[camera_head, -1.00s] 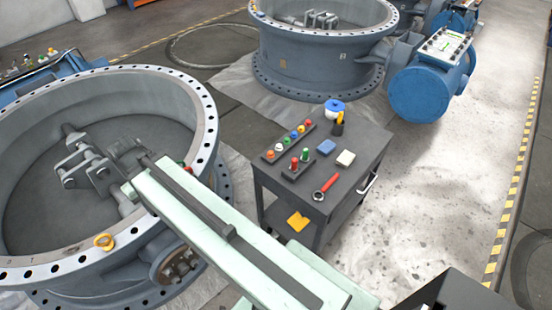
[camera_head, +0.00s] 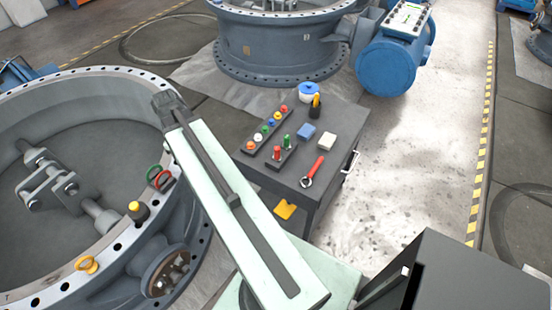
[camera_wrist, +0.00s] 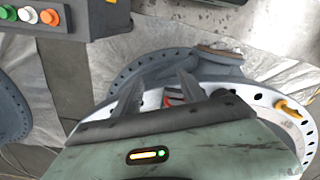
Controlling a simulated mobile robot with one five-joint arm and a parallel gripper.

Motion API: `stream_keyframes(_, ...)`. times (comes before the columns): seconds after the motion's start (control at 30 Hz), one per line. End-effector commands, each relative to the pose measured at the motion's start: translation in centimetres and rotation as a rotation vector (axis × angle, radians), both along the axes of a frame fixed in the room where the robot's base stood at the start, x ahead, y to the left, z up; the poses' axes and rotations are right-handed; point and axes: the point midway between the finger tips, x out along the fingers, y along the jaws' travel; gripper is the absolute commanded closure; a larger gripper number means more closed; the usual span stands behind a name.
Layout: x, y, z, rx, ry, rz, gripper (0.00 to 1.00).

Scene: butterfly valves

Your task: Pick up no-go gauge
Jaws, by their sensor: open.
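A small dark holder (camera_head: 280,161) on the cart carries a red-topped gauge (camera_head: 277,153) and a green-topped gauge (camera_head: 287,142), both upright. The red one looks like the no-go gauge; no label is readable. My gripper (camera_head: 165,99) is at the end of the pale green arm, above the near valve's rim, left of the cart and apart from the holder. In the wrist view my gripper (camera_wrist: 158,88) has its two dark fingers spread with nothing held. The red and green gauges are not clearly visible in that view.
The cart (camera_head: 335,150) also bears a row of coloured knobs (camera_head: 266,130), a red-handled tool (camera_head: 312,172), a blue block (camera_head: 306,131) and a pale block (camera_head: 328,142). The near valve's rim (camera_head: 100,72) holds red and green rings (camera_head: 160,178) and a yellow ring (camera_head: 87,264).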

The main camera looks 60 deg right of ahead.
Motion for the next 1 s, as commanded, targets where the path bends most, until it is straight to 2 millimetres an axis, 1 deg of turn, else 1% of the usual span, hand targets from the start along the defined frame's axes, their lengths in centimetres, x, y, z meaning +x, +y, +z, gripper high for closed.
stream_keyframes(0.03,-1.7,-4.9,-1.1,0.0,0.0,0.049,0.51)
stream_keyframes(0.07,-3.0,-7.6,-1.4,0.0,0.0,0.097,0.51)
stream_keyframes(0.1,-4.8,-10.9,-1.7,0.0,0.0,0.16,0.51)
stream_keyframes(0.17,-7.8,-15.4,-2.2,0.0,0.0,0.249,0.51)
stream_keyframes(0.2,-9.9,-18.0,-2.5,0.001,0.0,0.304,0.51)
stream_keyframes(0.27,-12.8,-21.2,-2.8,0.001,0.0,0.379,0.51)
stream_keyframes(0.3,-14.6,-22.9,-3.0,0.001,0.0,0.421,0.51)
stream_keyframes(0.33,-15.8,-24.0,-3.1,0.0,0.0,0.449,0.51)
stream_keyframes(0.4,-17.9,-25.8,-3.3,0.001,-0.001,0.5,0.51)
stream_keyframes(0.47,-19.1,-26.7,-3.4,0.001,-0.001,0.53,0.51)
stream_keyframes(0.53,-19.7,-27.1,-3.4,0.0,0.0,0.551,0.51)
stream_keyframes(0.67,-19.9,-27.2,-3.6,0.0,0.0,0.558,0.51)
stream_keyframes(0.83,-19.8,-27.2,-5.7,0.0,0.0,0.558,0.51)
stream_keyframes(0.9,-19.7,-27.1,-6.3,0.0,0.0,0.558,0.51)
stream_keyframes(1.0,-19.7,-27.1,-6.1,0.0,0.0,0.558,0.51)
